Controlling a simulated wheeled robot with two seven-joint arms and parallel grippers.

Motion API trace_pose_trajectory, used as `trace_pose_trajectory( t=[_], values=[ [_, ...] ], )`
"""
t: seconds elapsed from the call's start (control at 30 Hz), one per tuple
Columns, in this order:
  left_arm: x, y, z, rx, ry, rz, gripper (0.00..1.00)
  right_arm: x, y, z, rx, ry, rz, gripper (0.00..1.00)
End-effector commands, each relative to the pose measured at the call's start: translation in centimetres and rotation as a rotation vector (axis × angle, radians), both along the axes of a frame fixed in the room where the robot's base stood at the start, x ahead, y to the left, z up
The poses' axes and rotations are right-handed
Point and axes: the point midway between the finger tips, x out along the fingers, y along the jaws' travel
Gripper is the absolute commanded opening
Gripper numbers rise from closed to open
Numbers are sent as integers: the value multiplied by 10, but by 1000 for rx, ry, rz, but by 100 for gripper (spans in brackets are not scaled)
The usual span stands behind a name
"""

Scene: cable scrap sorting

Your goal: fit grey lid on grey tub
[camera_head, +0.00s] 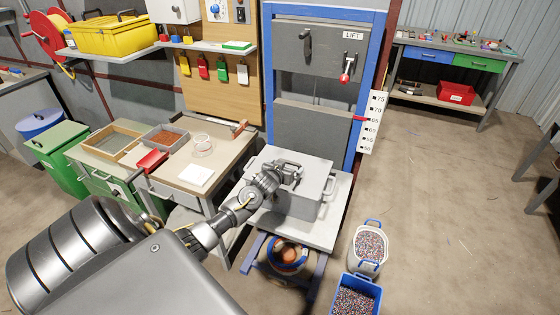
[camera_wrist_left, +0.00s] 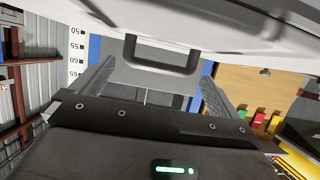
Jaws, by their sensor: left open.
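The grey tub (camera_head: 299,205) stands upright on the lift's pale platform, with loop handles at its sides. The grey lid (camera_head: 262,163) lies flat over the tub's top; I cannot tell whether it is seated all the way round. My left gripper (camera_head: 290,172) is low over the lid's middle and hides part of it. In the left wrist view, the lid's dark handle (camera_wrist_left: 162,68) stands between the spread fingers of my left gripper (camera_wrist_left: 155,85), which is open. The lid's pale surface (camera_wrist_left: 230,35) fills the top of that view. My right gripper is not seen.
The blue lift frame (camera_head: 379,50) rises behind the tub. A workbench (camera_head: 215,160) with a wooden tray, grey tray and red tray stands to the left. A white bucket (camera_head: 357,262) and blue bin (camera_head: 338,284) of granules stand front right. The floor to the right is clear.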

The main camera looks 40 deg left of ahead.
Motion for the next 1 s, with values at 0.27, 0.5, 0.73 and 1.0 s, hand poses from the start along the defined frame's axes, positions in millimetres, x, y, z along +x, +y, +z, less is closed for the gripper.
trace_pose_trajectory(
  t=[0.27, 0.5, 0.73, 1.0],
  values=[
    [-45, -16, 19, 0, -1, 0, 100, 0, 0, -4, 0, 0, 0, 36],
    [-69, -24, 30, 1, -1, 0, 100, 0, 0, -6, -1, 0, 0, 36],
    [-74, -26, 33, 1, -1, 1, 100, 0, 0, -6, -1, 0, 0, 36],
    [-75, -27, 32, -1, 4, -1, 100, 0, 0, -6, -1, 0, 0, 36]
  ],
)
